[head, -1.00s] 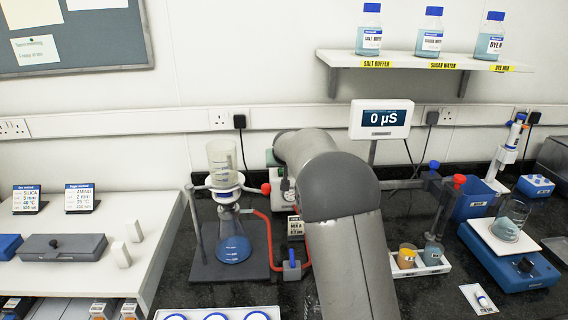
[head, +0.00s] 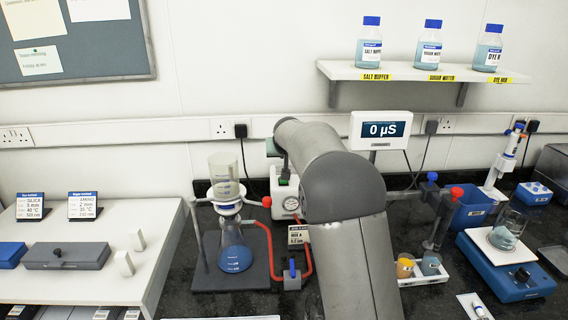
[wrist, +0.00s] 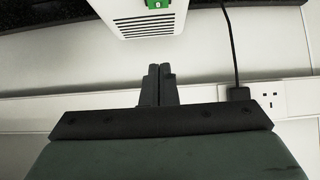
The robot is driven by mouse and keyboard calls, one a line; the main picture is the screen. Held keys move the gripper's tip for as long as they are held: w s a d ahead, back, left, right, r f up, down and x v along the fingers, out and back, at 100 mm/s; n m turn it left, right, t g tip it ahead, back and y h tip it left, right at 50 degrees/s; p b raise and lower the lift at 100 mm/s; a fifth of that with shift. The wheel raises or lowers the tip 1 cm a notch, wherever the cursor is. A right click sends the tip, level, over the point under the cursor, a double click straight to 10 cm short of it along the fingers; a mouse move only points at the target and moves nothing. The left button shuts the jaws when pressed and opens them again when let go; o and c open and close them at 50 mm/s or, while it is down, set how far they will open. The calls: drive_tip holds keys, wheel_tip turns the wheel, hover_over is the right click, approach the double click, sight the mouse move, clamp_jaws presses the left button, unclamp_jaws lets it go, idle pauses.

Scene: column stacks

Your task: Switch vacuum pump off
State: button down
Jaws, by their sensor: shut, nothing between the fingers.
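The vacuum pump (head: 285,201) is a white box with a round gauge, standing behind the filter flask and partly hidden by my arm in the head view. In the wrist view the pump (wrist: 150,29) shows its vent slots and a green switch (wrist: 158,4) at the top edge, marked with a small white sign. My gripper (wrist: 159,68) is shut and empty, its fingertips pointing toward the pump, apart from the switch in the picture.
A filter flask (head: 235,247) with a red hose stands left of the pump. A display (head: 380,130) reading 0 µS stands to the right. A blue bin (head: 470,208) is further right. The wall with a socket (wrist: 272,98) is close to my gripper.

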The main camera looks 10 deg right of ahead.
drive_tip(key=w+r+b+v, duration=0.1)
drive_tip(key=v, duration=0.6)
drive_tip(key=shift+s+r, duration=0.15)
drive_tip(key=s+f+g, duration=0.3)
drive_tip(key=s+f, duration=0.3)
drive_tip(key=s, duration=1)
drive_tip(key=s+f+n+g, duration=0.1)
drive_tip(key=s+f+g, duration=0.2)
drive_tip(key=s, duration=1.2)
drive_tip(key=s+f+g+y, duration=0.1)
drive_tip(key=s+f+g, duration=0.2)
drive_tip(key=s+f, duration=0.6)
drive_tip(key=s, duration=0.7)
drive_tip(key=shift+s+a+f, duration=0.35)
drive_tip(key=shift+f, duration=0.05)
